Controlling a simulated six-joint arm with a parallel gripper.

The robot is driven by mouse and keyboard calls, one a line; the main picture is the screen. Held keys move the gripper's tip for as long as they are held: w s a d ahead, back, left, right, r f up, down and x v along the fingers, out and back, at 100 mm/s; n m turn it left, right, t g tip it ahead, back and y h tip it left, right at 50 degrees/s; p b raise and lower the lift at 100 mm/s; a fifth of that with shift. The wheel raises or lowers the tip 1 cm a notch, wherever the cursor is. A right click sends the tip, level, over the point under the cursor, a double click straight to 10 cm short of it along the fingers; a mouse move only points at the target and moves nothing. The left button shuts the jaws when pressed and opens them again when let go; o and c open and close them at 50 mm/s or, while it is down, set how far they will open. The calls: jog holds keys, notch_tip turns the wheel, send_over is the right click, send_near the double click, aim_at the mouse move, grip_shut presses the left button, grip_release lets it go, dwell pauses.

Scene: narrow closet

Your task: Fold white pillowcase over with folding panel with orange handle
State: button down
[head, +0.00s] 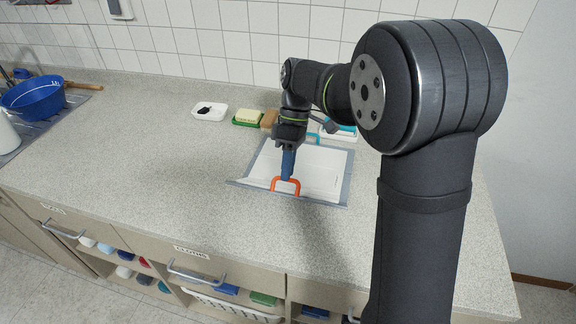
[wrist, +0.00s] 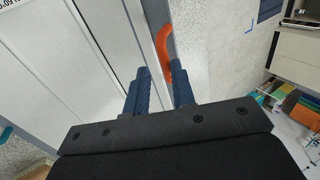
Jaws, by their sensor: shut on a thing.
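The folding board (head: 346,185) lies on the counter, a flat grey-edged sheet. The white pillowcase (head: 318,168) lies spread over it, partly hidden by my arm. The orange handle (head: 273,185) is an arch at the board's front edge; it also shows in the wrist view (wrist: 163,42). My gripper (head: 287,179) points down at this handle and is shut on it, with its blue fingers on either side. In the wrist view, white cloth and panel surface fill the left. How far the panel is tilted is hard to tell.
Behind the board stand a white dish with a black item (head: 209,111), a green tray with a yellowish block (head: 248,118) and a brown block (head: 268,119). A blue basin (head: 34,98) sits far left. The counter left of the board is clear. A tiled wall (head: 230,45) closes the back.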

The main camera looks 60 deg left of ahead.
jog(key=shift+w+a+f, duration=0.1)
jog(key=shift+w+f, duration=0.2)
jog(key=shift+f, duration=0.25)
jog(key=c, duration=1.5)
grip_release()
jog(key=shift+a, duration=0.1)
jog(key=shift+r, duration=0.1)
jog(key=shift+s, duration=0.1)
jog(key=shift+r, duration=0.15)
jog(key=v, duration=1.1)
jog(key=shift+r, duration=0.35)
jog(key=shift+a, duration=0.1)
jog(key=x, duration=1.2)
